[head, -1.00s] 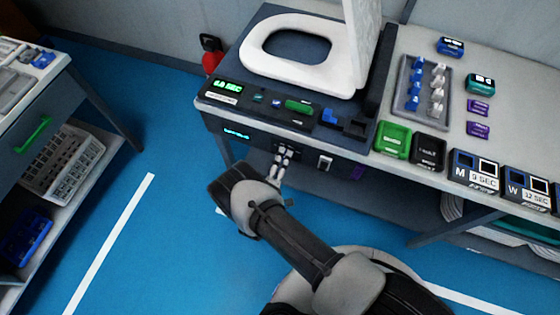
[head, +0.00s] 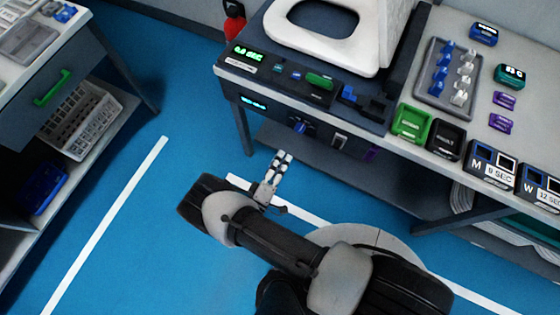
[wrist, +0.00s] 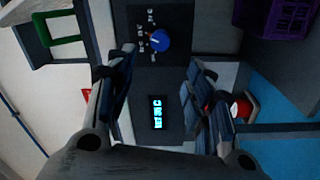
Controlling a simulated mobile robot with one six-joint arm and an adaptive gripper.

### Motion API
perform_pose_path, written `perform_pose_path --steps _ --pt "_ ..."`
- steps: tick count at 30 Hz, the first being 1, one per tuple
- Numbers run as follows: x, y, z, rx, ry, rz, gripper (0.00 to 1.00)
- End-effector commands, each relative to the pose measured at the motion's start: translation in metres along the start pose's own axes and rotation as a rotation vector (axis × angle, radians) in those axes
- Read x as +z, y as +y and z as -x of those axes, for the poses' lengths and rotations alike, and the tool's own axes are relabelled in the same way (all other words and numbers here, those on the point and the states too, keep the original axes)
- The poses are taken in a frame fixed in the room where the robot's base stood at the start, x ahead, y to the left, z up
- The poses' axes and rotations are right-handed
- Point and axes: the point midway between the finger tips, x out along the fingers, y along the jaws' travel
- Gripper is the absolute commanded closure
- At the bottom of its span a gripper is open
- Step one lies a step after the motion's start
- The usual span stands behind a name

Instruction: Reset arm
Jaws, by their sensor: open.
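My gripper (head: 281,163) is over the blue floor, in front of and below the edge of the test bench. In the head view its fingers point up toward the bench front, apart from it and touching nothing. In the wrist view the two fingers of my gripper (wrist: 160,95) stand wide apart with nothing between them. Beyond them the dark front panel (wrist: 172,75) shows a blue knob (wrist: 158,40) and a lit display (wrist: 157,112). The same knob shows in the head view (head: 300,127).
A toilet seat (head: 325,40) sits on the bench. A green bin (head: 411,123), a black bin (head: 447,139) and a grey tray (head: 448,75) lie to its right. A shelf unit with a white basket (head: 80,120) stands at left. Open floor lies between.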

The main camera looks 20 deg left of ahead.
Motion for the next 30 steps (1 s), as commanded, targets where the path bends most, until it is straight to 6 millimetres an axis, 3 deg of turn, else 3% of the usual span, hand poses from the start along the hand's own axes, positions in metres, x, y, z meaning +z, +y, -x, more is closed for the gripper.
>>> perform_pose_path --steps 13,17,20,23,30 --pt "-0.001 0.001 -0.001 0.001 -0.005 0.0 0.52" --pt "-0.007 0.019 -0.014 0.014 -0.076 0.006 0.52" --pt "-0.011 0.052 -0.037 0.027 -0.211 0.023 0.52" --pt "-0.01 0.097 -0.063 0.025 -0.392 0.043 0.52" --pt "0.023 0.209 -0.107 -0.07 -0.815 0.054 0.52"
